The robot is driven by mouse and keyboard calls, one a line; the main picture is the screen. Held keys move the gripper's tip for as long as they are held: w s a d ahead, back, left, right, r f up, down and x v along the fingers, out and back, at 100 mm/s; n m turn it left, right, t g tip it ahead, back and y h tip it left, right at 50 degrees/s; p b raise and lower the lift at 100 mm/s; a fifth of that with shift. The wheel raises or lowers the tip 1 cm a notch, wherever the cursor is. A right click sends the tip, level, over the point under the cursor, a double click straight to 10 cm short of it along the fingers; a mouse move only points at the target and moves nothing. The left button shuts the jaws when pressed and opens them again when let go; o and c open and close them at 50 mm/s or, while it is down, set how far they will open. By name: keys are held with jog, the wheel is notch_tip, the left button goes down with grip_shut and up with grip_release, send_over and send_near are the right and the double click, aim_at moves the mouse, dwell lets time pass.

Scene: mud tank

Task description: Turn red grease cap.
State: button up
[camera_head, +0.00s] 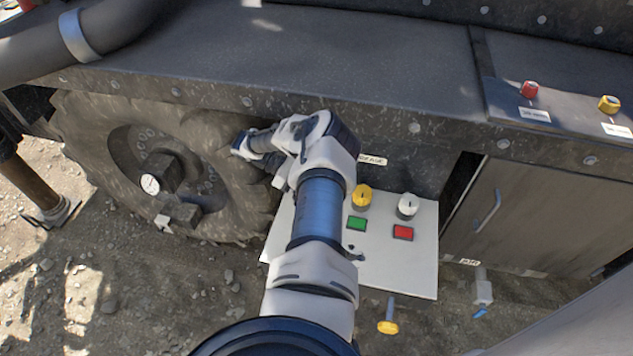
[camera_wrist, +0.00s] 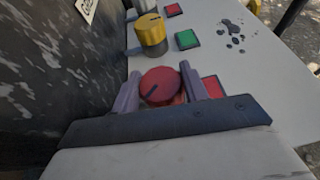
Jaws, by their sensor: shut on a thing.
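In the wrist view, a round red cap (camera_wrist: 160,86) with a dark line across its top sits at the near end of a white panel. My gripper (camera_wrist: 160,74) is shut on it, with one grey finger on each side of the cap. In the head view, my arm covers the left part of the panel (camera_head: 400,262), and the held cap is hidden behind it. I cannot tell from the line alone how far the cap is turned.
A yellow knob (camera_wrist: 151,32) and green button (camera_wrist: 187,39) stand just beyond the cap. A dark wall (camera_wrist: 60,70) rises close on the left. In the head view, another red knob (camera_head: 530,90) and a yellow knob (camera_head: 609,104) sit on the upper ledge.

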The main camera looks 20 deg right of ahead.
jog(key=shift+f, duration=0.1)
dwell(0.4)
jog(key=o, duration=1)
jog(key=shift+d, duration=0.1)
jog(key=shift+y, duration=0.3)
jog(key=b+v, duration=0.1)
jog(key=v, duration=0.6)
jog(key=shift+w+a+b, duration=0.15)
jog(key=shift+a+b, duration=0.1)
jog(key=shift+b, duration=0.1)
